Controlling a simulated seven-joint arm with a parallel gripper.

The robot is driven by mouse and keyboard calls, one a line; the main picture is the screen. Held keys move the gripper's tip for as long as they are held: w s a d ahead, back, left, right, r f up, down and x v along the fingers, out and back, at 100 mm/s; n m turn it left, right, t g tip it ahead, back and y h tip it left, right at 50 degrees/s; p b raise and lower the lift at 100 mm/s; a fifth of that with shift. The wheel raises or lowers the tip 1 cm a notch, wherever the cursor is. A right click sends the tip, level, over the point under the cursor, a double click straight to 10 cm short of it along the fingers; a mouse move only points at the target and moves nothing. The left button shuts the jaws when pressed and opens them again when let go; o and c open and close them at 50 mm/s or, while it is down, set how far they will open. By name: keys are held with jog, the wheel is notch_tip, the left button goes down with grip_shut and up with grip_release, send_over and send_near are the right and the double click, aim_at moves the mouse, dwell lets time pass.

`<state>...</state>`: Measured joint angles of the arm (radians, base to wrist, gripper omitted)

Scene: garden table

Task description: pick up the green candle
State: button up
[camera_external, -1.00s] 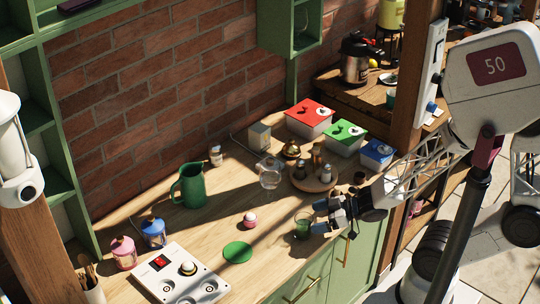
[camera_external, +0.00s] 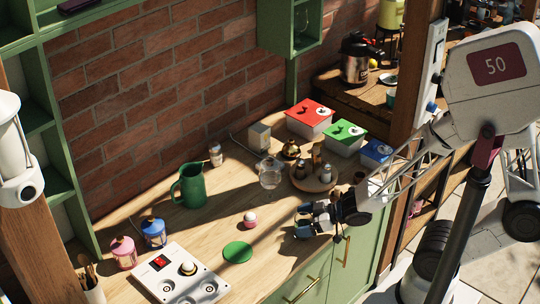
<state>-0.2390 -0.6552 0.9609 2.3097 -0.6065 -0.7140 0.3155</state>
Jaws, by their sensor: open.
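My gripper (camera_external: 304,220) is open, low over the front edge of the wooden counter (camera_external: 215,215), with its bluish fingertips pointing left. The green candle, a small green glass, is not clearly visible now. My gripper covers the spot where it stood, so I cannot tell whether the fingers are around it or in front of it. A flat green disc (camera_external: 237,252) lies on the counter to the left of my gripper.
A pink-and-white round item (camera_external: 250,220) sits just left of my gripper. A glass vessel (camera_external: 270,174) and a round wooden tray (camera_external: 317,184) with shakers stand behind. A green pitcher (camera_external: 190,186), blue lantern (camera_external: 153,232) and white panel (camera_external: 180,277) are farther left.

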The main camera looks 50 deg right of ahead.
jog(key=shift+c, duration=0.4)
jog(key=c, duration=1.2)
